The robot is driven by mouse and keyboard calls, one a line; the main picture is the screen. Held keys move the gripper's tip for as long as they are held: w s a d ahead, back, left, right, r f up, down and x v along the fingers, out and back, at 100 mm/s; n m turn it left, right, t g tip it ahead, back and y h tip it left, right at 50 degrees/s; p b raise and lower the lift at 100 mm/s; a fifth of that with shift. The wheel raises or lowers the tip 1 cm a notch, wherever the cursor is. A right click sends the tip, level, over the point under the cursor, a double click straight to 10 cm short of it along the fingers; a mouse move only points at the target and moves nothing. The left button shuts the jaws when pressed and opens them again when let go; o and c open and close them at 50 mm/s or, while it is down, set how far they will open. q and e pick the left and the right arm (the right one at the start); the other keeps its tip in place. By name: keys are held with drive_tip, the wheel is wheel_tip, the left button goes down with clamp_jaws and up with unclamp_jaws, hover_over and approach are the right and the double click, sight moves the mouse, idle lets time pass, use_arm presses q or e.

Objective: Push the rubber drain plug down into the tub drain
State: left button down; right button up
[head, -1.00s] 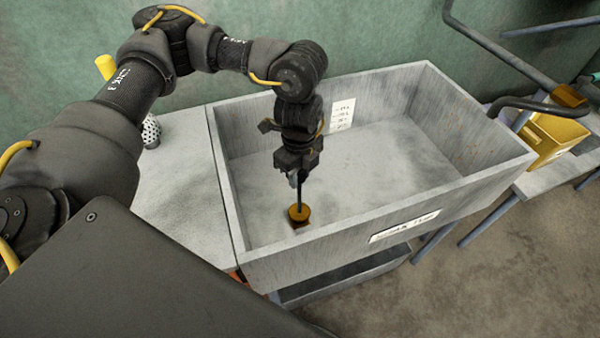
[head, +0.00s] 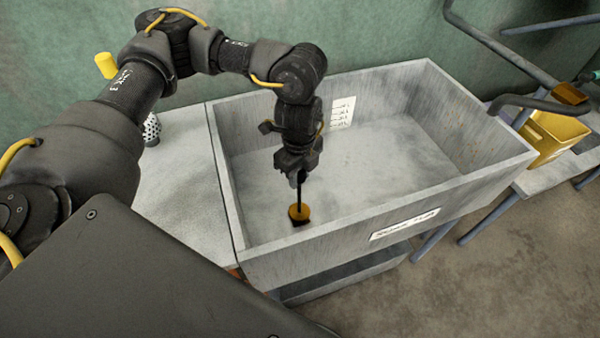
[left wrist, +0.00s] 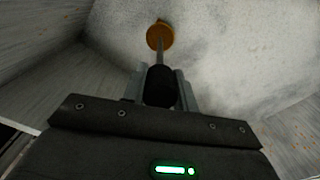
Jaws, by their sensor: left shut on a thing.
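The rubber drain plug (head: 299,212) is an orange disc at the lower end of a thin dark rod. It is low in the grey tub (head: 387,218), near the front left corner, with a dark drain patch (head: 301,223) just below it. I cannot tell whether it touches the drain. My left gripper (head: 298,176) points down above the plug. In the left wrist view, its fingers (left wrist: 161,88) are shut on the black grip at the top of the rod, and the orange plug (left wrist: 160,35) shows beyond. My right gripper is not in view.
The tub walls stand around my left gripper, with the near wall close to the plug. A pale counter (head: 180,170) with a perforated cylinder (head: 151,130) lies left. A yellow bin (head: 553,137) stands right. The tub floor to the right is clear.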

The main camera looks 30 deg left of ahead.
use_arm(q)
drive_tip(key=shift+f, duration=0.5)
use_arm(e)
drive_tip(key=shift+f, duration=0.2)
use_arm(q)
drive_tip(key=shift+f+b, duration=0.25)
drive_tip(key=shift+b, duration=0.1)
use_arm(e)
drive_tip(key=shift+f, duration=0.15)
use_arm(q)
drive_tip(key=shift+f+b, duration=0.4)
drive_tip(key=shift+f, duration=0.35)
drive_tip(key=c, duration=1)
unclamp_jaws()
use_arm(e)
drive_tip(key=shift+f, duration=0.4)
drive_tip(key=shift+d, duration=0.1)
use_arm(q)
wheel_tip(320, 180, up, 9)
drive_tip(key=shift+r+p, duration=0.2)
drive_tip(key=shift+p, duration=0.1)
drive_tip(key=shift+r, duration=0.75)
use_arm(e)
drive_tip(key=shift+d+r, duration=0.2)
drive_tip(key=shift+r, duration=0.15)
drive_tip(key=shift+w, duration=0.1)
